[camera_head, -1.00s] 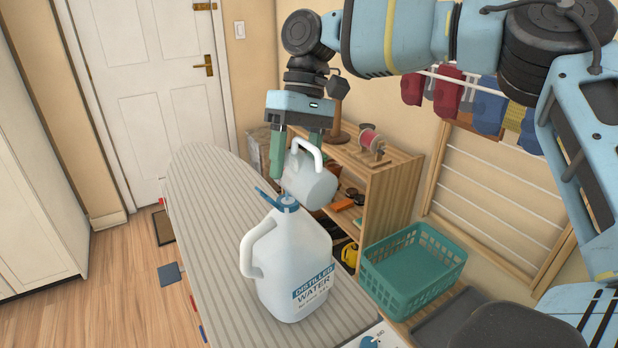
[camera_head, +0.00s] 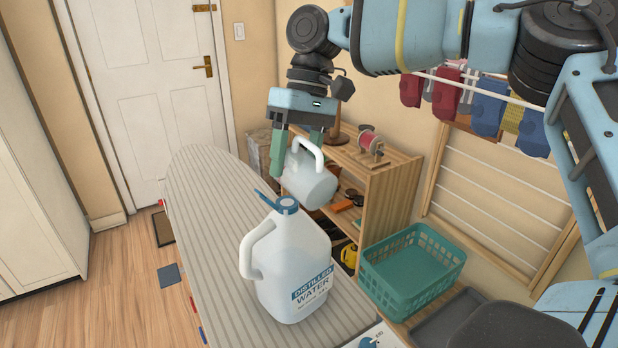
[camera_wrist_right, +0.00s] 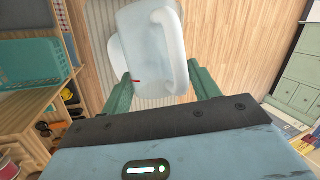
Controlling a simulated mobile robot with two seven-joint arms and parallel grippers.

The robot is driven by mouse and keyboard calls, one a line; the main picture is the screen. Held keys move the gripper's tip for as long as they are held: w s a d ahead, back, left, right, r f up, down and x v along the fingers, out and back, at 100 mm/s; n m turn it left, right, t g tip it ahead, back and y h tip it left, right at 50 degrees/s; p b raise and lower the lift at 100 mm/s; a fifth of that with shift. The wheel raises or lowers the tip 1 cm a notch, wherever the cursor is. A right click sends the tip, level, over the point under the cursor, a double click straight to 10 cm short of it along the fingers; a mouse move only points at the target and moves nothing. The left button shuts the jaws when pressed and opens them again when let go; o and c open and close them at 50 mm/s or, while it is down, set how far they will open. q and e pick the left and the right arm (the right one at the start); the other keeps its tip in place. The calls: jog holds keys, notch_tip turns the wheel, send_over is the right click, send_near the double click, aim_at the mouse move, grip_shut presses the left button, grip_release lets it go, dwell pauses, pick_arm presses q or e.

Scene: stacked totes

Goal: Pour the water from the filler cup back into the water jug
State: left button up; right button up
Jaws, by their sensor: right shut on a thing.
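The water jug (camera_head: 290,268), a white jug labelled distilled water, stands upright on the striped ironing board (camera_head: 215,225). Its blue cap (camera_head: 287,205) is at the top, with a blue piece sticking out to the left. My right gripper (camera_head: 298,150) is shut on the filler cup (camera_head: 310,185), a pale translucent cup with a white handle. The cup is tilted, held just above and behind the jug's top, apart from it. In the right wrist view the cup (camera_wrist_right: 150,55) sits between the green fingers. Water inside cannot be made out. My left gripper is not in view.
A teal basket (camera_head: 412,270) stands to the right of the jug. A wooden shelf (camera_head: 385,195) with tools and a spool is behind. A drying rack (camera_head: 490,215) with hanging items is on the right wall. The far end of the board is clear.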

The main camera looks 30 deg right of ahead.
jog(key=shift+r, duration=0.1)
jog(key=shift+s+r+t, duration=0.35)
jog(key=shift+s+t, duration=0.3)
jog(key=shift+t, duration=0.55)
jog(key=shift+w, duration=0.1)
